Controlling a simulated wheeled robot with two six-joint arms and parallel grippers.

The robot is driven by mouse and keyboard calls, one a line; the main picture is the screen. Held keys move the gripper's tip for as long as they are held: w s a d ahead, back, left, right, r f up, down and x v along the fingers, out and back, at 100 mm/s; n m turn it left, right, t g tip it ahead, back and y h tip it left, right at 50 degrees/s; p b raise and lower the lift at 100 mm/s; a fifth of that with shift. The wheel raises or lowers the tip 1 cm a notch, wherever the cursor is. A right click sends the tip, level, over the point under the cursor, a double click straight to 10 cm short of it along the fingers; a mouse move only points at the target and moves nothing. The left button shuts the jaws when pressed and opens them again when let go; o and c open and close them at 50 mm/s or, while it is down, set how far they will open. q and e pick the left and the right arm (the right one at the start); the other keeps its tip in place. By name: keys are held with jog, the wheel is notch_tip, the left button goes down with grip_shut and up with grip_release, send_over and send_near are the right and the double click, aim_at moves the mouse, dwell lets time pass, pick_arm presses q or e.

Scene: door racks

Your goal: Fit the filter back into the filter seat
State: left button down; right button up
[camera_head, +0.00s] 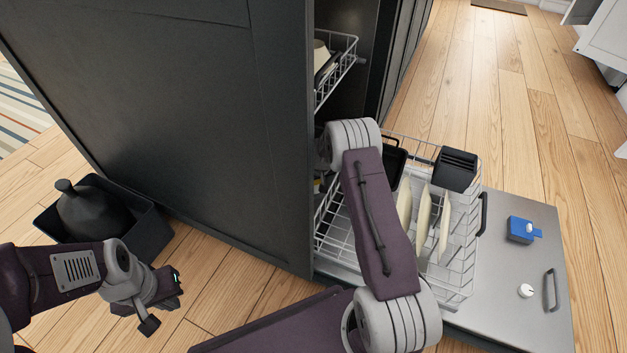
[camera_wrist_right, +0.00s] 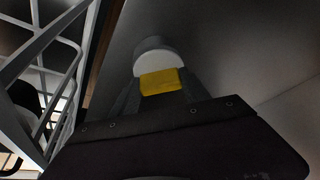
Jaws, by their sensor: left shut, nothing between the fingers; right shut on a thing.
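The filter (camera_wrist_right: 154,58), a pale grey rounded piece with a yellow grip (camera_wrist_right: 162,83), shows in the right wrist view. My right gripper (camera_wrist_right: 160,92) is shut on the yellow grip, and the filter points away from the wrist. In the head view my right arm reaches into the open dishwasher, and its gripper is hidden behind the dark side panel. I cannot make out the filter seat in either view, nor tell whether the filter touches anything. My left gripper (camera_head: 166,290) is shut and empty, low at the left in front of the panel.
The lower rack (camera_head: 455,270) with pale plates (camera_head: 422,215) is pulled out over the open door (camera_head: 530,270). A wire rack (camera_wrist_right: 62,62) is close at the wrist's left. A blue box (camera_head: 520,230) and a white knob lie on the door. A dark bin (camera_head: 150,237) stands at left.

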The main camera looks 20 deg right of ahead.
aim_at(316, 192)
jog(key=shift+f, duration=0.3)
jog(key=o, duration=1.5)
jog(key=shift+c, duration=0.2)
jog(key=p+v, duration=0.6)
jog(key=v, duration=0.3)
